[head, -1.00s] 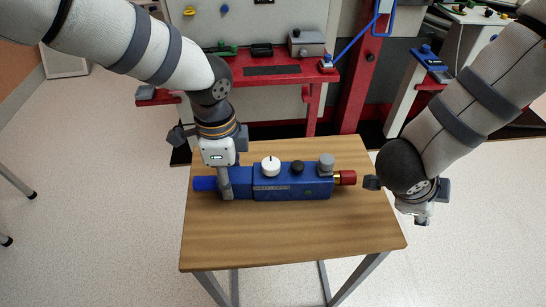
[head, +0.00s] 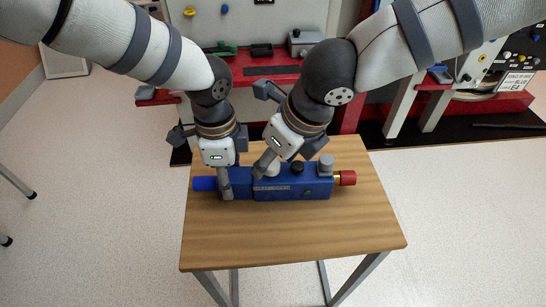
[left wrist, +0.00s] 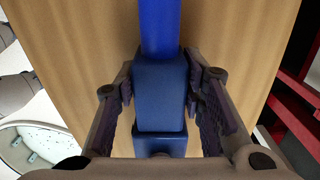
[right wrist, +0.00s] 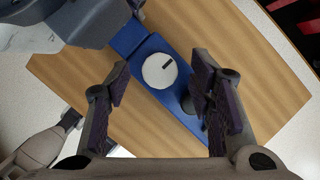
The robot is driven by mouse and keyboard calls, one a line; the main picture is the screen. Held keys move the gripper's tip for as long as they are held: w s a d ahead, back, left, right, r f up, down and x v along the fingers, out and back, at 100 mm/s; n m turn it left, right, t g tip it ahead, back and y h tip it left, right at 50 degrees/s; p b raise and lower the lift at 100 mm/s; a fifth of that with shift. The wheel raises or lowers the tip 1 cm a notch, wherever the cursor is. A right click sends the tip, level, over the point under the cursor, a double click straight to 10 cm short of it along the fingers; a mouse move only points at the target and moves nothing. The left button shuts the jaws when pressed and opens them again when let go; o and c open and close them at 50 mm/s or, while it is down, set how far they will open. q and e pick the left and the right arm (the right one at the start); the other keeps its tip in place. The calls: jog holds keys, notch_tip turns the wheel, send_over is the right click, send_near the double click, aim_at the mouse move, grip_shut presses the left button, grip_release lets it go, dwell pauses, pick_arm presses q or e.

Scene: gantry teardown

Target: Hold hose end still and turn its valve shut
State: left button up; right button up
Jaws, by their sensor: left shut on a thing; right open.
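The blue hose end (head: 292,187) lies on the wooden table, with a blue hose (head: 204,184) at its left end and a red cap (head: 347,178) at its right. My left gripper (head: 226,193) is shut on the left part of the blue body; the left wrist view shows the fingers on both sides of the blue block (left wrist: 160,95). The white valve knob (right wrist: 160,71) with a dark mark shows in the right wrist view, between and beyond the open fingers of my right gripper (right wrist: 165,100). In the head view my right gripper (head: 262,172) partly hides this knob.
A black knob (head: 297,167) and a grey knob (head: 326,163) stand on the body, right of the white one. The front of the wooden table (head: 290,235) is clear. A red bench (head: 265,78) stands behind.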

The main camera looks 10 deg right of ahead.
jog(key=shift+w+a+f, duration=0.15)
jog(key=shift+f, duration=0.3)
jog(key=c, duration=1.2)
jog(key=shift+o, duration=0.2)
